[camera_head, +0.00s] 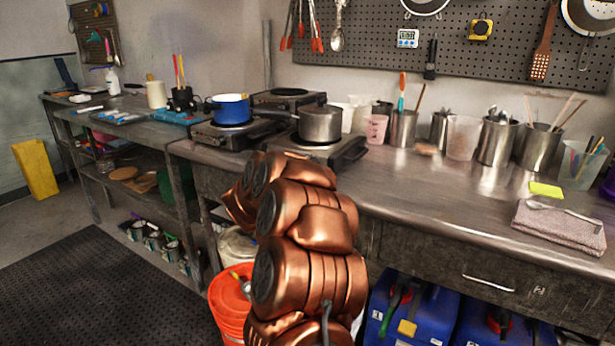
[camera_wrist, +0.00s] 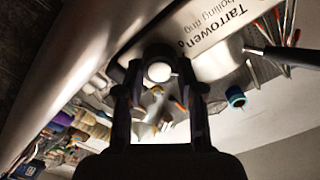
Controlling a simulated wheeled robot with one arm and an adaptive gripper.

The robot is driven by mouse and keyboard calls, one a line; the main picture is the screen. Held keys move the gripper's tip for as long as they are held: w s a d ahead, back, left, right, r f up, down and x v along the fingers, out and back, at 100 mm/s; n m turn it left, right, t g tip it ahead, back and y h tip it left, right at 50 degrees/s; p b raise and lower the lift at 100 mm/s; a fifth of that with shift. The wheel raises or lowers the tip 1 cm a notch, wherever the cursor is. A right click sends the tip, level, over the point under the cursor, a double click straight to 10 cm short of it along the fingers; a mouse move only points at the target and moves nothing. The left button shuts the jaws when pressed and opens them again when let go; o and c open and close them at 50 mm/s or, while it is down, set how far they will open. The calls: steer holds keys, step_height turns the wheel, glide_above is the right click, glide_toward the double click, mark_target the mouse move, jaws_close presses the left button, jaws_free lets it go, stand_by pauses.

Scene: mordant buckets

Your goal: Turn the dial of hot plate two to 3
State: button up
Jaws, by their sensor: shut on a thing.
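In the wrist view, my gripper (camera_wrist: 159,82) has its two dark fingers on either side of a dark round dial (camera_wrist: 158,55) with a bright white middle. It is closed on this dial. The dial is on a pale front panel (camera_wrist: 215,22) lettered "Tarrowen boiling ring". The dial's numbers and pointer cannot be read. In the head view, one hot plate (camera_head: 345,155) bears a grey saucepan (camera_head: 320,123), another (camera_head: 205,136) bears a blue pot (camera_head: 231,110), and a third (camera_head: 285,92) stands behind. Plate numbers are not readable. My copper arm hides my gripper and the dial there.
The saucepan's dark handle (camera_head: 272,112) points left over the bench. A pink cup (camera_head: 376,130) and steel containers (camera_head: 403,128) stand to the right. The bench top (camera_head: 440,185) is clear in front. An orange bucket (camera_head: 230,305) and blue containers (camera_head: 400,305) are below.

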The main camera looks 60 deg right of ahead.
steer(key=m+b, duration=0.1)
steer(key=m, duration=0.1)
steer(key=m+b, duration=0.1)
steer(key=b, duration=0.1)
steer(key=shift+f+m, duration=0.3)
steer(key=shift+m, duration=0.1)
steer(key=m+b, duration=0.3)
steer(key=b, duration=0.1)
steer(key=shift+m, duration=0.3)
steer(key=m+b, duration=0.3)
steer(key=m, duration=0.1)
steer(key=shift+s, duration=0.1)
steer(key=shift+r+b, duration=0.1)
steer(key=shift+b, duration=0.25)
steer(key=o, duration=1.1)
steer(key=shift+o, duration=0.2)
steer(key=shift+r+p, duration=0.15)
steer(key=shift+p, duration=0.2)
